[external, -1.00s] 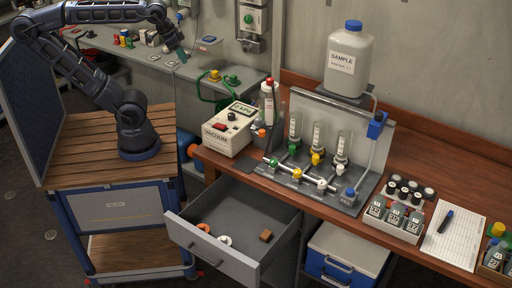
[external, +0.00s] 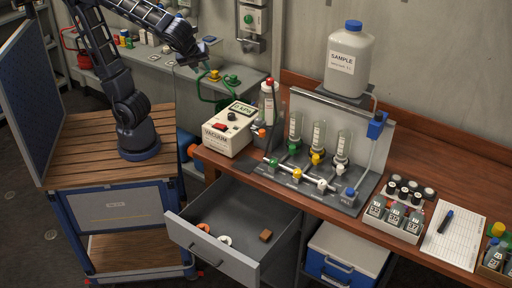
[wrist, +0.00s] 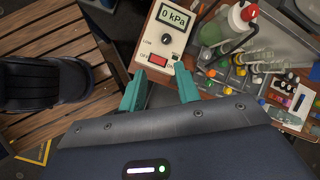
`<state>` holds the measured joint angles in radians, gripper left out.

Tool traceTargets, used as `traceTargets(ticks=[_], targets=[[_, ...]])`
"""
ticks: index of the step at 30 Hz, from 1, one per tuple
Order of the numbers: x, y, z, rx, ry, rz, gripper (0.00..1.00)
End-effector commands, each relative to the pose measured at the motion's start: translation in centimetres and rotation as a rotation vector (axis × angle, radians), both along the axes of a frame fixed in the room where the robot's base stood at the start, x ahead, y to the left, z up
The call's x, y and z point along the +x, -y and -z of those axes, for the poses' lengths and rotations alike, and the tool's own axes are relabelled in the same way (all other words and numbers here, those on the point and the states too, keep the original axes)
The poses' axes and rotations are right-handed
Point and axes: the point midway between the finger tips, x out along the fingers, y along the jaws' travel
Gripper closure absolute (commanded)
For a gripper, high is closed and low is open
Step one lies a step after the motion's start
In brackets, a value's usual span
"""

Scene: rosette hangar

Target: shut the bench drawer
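The bench drawer (external: 213,252) is pulled out from under the wooden bench, at bottom centre of the external view. Its grey front panel faces the lower left. Inside lie an orange ring (external: 203,228), a white ring (external: 225,240) and a small brown block (external: 265,236). My gripper (external: 193,57) is up and to the left of the bench, well above and apart from the drawer. In the wrist view my gripper (wrist: 160,70) shows two teal fingers spread apart with nothing between them. I cannot make out the drawer in the wrist view.
A vacuum box (external: 229,129) stands on the bench edge above the drawer, beside a wash bottle (external: 267,103). A filter rack (external: 310,165) is to its right. A blue-and-white cooler (external: 345,255) sits right of the drawer. My cart (external: 110,208) is on the left.

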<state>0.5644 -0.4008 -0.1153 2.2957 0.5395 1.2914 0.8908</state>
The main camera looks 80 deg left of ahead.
Motion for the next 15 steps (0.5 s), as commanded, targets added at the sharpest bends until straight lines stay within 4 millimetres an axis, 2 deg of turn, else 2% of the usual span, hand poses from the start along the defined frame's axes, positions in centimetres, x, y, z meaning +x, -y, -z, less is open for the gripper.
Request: traceTargets(ticks=[1, 8, 15], targets=[[0.2, 1.5, 0.0, 0.061, -0.024, 0.093, 0.68], [0.8, 8.2, -0.4, 0.364, -0.116, 0.514, 0.68], [-0.3, 16.4, -0.8, 0.706, -0.189, 0.916, 0.68]])
